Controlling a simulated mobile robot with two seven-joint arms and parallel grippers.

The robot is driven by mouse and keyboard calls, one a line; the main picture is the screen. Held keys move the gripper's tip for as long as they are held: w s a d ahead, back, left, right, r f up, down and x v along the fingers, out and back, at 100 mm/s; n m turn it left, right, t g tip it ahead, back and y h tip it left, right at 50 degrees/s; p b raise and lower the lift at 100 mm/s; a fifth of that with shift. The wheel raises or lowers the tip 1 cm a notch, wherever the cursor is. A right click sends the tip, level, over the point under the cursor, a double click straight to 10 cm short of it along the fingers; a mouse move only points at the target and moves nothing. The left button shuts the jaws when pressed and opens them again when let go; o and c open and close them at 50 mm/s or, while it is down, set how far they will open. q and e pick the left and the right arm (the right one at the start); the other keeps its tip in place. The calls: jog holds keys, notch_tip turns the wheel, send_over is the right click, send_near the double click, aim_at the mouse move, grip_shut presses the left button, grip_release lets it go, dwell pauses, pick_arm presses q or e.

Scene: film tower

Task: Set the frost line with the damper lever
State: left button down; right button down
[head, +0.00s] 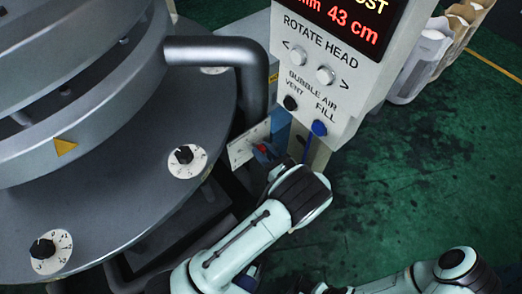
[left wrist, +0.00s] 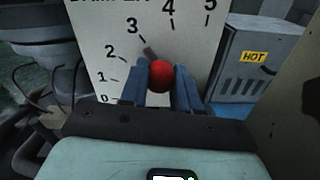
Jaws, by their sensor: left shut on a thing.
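The damper lever ends in a red knob (left wrist: 161,75), seen in the left wrist view between the two blue fingers of my left gripper (left wrist: 160,88). The gripper is shut on the knob. The lever's dark stem (left wrist: 150,53) shows just below the 3. The white damper plate (left wrist: 100,40) has marks from 0 to 5, and its title is partly cut off. In the head view, my left gripper (head: 264,155) is at the small plate (head: 240,150) below the console. The red display (head: 345,20) reads 43 cm, with its upper line cut off. My right gripper is not in view.
The console (head: 350,70) carries head-rotation buttons, a black vent knob (head: 290,102) and a blue fill knob (head: 319,128) close above my left arm. A large grey ring machine with numbered dials (head: 187,160) stands left. A box marked HOT (left wrist: 255,65) is beside the plate. Green floor is open right.

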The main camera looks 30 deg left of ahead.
pick_arm(q)
jog(key=shift+a+r, duration=0.1)
jog(key=shift+a, duration=0.05)
jog(key=c, duration=0.8)
grip_release()
jog(key=shift+w, duration=0.1)
jog(key=v, duration=1.3)
